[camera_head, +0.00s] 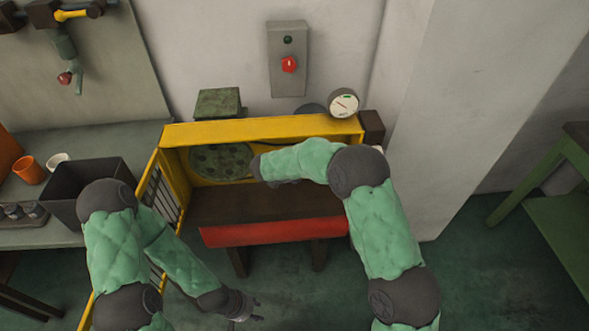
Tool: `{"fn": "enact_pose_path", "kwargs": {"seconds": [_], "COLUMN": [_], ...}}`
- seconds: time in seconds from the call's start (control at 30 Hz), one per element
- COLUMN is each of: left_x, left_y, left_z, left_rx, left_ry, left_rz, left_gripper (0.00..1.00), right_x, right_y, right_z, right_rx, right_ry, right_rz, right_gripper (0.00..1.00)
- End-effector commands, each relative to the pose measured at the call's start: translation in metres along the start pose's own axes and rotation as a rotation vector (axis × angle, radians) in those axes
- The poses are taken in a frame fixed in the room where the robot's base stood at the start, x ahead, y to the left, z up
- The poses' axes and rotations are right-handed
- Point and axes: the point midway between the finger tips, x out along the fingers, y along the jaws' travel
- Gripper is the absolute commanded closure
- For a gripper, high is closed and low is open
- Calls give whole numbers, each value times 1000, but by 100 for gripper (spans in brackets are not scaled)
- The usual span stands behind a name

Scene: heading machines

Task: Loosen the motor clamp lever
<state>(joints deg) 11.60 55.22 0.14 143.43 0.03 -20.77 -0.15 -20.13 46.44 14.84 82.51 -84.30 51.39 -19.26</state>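The yellow machine housing (265,130) stands open at the front, with a green perforated disc (221,160) inside at its left. I cannot make out the motor clamp lever; my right arm covers part of the interior. My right forearm reaches in from the right across the opening, and its dark wrist end is in front of the disc's right edge. The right gripper's fingers cannot be made out. My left gripper (256,309) is low in front of the machine, over the floor, with its fingertips apart and nothing between them.
A red panel (273,232) runs along the machine's front. A yellow barred door (164,195) stands open at left, close to my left arm. A dark bin (92,180) and orange cup (29,170) are on the left bench. A wall box (288,75) and gauge (344,104) are behind.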

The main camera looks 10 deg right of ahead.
Motion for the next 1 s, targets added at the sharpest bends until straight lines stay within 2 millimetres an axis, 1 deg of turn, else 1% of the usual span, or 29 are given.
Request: {"fn": "enact_pose_path", "kwargs": {"seconds": [0.03,0.43,0.57,0.67,1.0], "left_x": [0,0,0,0,0], "left_y": [0,0,0,0,0], "left_z": [0,0,0,0,0], "left_rx": [0,0,0,0,0], "left_ry": [0,0,0,0,0], "left_rz": [0,0,0,0,0], "left_gripper": [60,60,60,60,60], "right_x": [3,1,-6,-19,-85], "right_y": [-6,-2,-1,0,1], "right_z": [-1,2,3,3,2], "right_rx": [-2,2,3,3,1], "right_ry": [-1,-6,-6,-7,-5], "right_rz": [-12,-7,-4,-3,-1], "right_gripper": [49,49,49,49,49]}}
